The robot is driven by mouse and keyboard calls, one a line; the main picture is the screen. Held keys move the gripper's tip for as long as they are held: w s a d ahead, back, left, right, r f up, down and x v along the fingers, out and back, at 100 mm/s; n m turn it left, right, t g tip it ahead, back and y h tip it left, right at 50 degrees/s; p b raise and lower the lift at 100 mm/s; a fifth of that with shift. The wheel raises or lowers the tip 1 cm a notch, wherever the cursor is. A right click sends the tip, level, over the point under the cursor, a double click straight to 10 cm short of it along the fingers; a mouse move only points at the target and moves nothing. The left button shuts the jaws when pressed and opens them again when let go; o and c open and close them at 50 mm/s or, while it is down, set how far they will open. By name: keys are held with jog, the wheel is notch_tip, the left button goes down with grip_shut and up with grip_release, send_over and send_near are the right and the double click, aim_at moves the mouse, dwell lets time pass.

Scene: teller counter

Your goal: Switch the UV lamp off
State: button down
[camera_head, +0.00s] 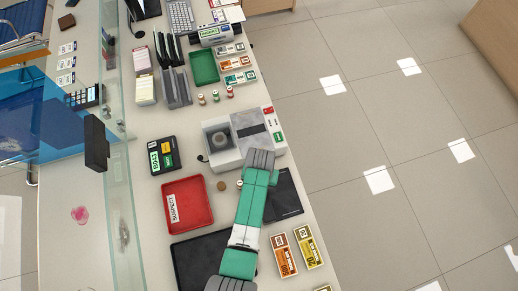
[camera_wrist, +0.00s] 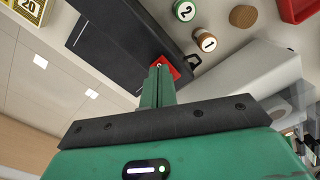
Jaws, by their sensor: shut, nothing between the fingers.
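My gripper (camera_wrist: 157,80) is shut and empty in the wrist view. Its fingertips are right at a small red switch-like part (camera_wrist: 171,67) with a white mark, at the end of a black device (camera_wrist: 118,52). I cannot tell whether they touch it, and the fingers hide part of it. I take the black device for the UV lamp, but no label on it is readable. In the head view a dark flat item (camera_head: 287,193) shows right of my arm, which covers part of it. My fingertips are hidden there. No lamp glow is clear.
A white-grey machine (camera_head: 226,158) stands just beyond my wrist. A red tray (camera_head: 188,222), a black keypad-like device (camera_head: 157,168) and a brown disc (camera_head: 221,186) lie left. Banknote bundles (camera_head: 284,256) lie near the counter's right edge.

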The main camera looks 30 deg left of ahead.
notch_tip(320, 180, up, 6)
jog(key=p, duration=0.5)
dwell(0.4)
